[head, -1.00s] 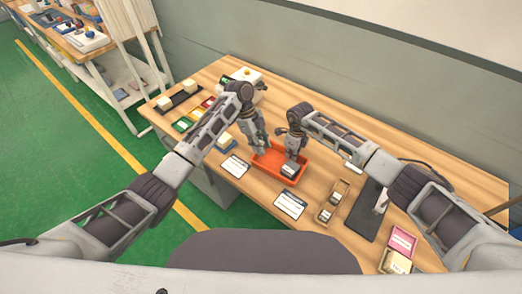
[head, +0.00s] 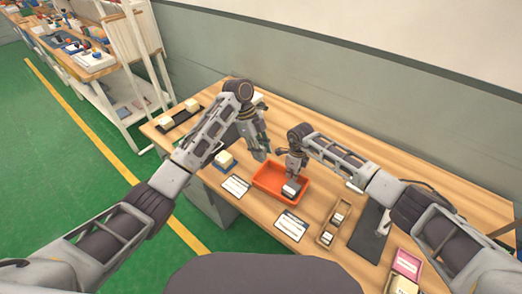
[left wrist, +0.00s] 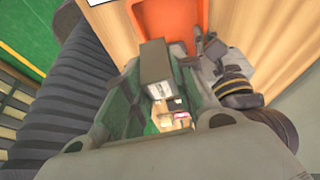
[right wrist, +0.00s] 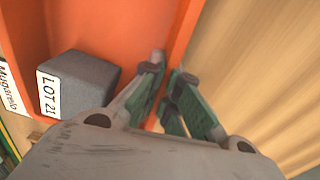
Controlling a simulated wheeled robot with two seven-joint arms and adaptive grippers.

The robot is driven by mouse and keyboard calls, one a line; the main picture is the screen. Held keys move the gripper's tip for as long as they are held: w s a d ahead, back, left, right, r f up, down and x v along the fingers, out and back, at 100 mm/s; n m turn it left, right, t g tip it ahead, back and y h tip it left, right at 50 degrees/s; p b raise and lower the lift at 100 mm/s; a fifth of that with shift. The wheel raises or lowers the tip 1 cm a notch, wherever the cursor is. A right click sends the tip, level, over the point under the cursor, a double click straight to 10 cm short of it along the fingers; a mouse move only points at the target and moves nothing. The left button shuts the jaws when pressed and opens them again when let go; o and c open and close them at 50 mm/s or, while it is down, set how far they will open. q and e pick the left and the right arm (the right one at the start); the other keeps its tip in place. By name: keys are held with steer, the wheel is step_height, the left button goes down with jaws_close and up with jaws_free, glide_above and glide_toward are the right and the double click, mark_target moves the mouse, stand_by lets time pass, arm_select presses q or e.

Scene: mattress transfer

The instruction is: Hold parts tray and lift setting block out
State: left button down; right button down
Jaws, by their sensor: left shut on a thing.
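The orange parts tray (head: 258,183) lies on the wooden table. My left gripper (head: 262,156) is beside and above its back left part. In the left wrist view, its green-padded fingers (left wrist: 160,98) are shut on a dark grey block (left wrist: 154,58) with a pale label, clear of the tray (left wrist: 170,18). My right gripper (head: 291,172) is at the tray; in the right wrist view its fingers (right wrist: 168,88) are on both sides of the orange wall (right wrist: 188,25). Another grey block (right wrist: 80,78), labelled "LOT 21", sits inside the tray.
White cards (head: 291,224) lie in front of the tray. A brown holder (head: 333,222) with small blocks and a dark mat (head: 369,228) are to the right, with a pink box (head: 405,262) beyond. A pale block on a blue base (head: 224,160) stands to the left.

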stand_by(0.3)
steer(key=c, duration=1.6)
jaws_free()
steer(key=shift+o, duration=0.2)
steer(key=shift+r, duration=0.1)
step_height(320, 180, up, 12)
steer(key=shift+w, duration=0.15)
steer(key=shift+f, duration=0.2)
